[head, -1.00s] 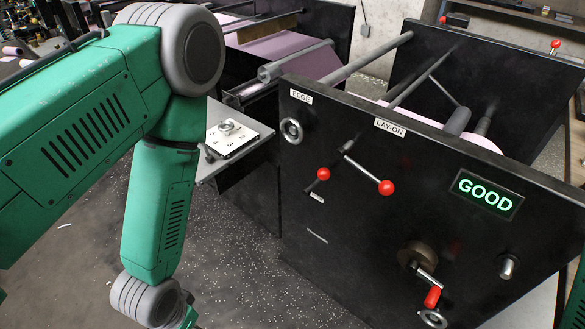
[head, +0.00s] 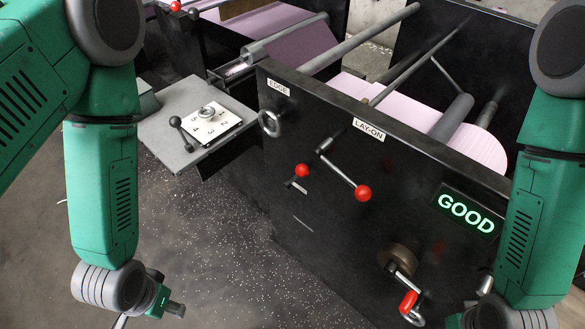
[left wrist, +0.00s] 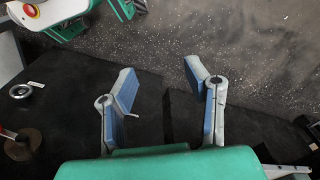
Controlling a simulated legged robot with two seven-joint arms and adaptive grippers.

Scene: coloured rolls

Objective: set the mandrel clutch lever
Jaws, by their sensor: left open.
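The black machine side panel (head: 300,225) carries several controls, none legibly marked as the mandrel clutch. A long lever with a red knob (head: 362,192) slants below the LAY-ON label. A shorter lever with a red knob (head: 302,170) is left of it. A crank with a red grip (head: 408,301) sits low on the panel. My left gripper (head: 176,309) is at the lower left, over the floor and apart from the panel. In the left wrist view its fingers (left wrist: 163,88) are spread with nothing between them. My right gripper (head: 456,321) is mostly cut off at the bottom edge.
A handwheel (head: 269,123) is by the EDGE label. A lit GOOD display (head: 466,212) is at the right. A grey shelf (head: 160,130) with a numbered plate (head: 211,124) juts out left of the panel. The speckled floor (head: 215,240) before the panel is clear.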

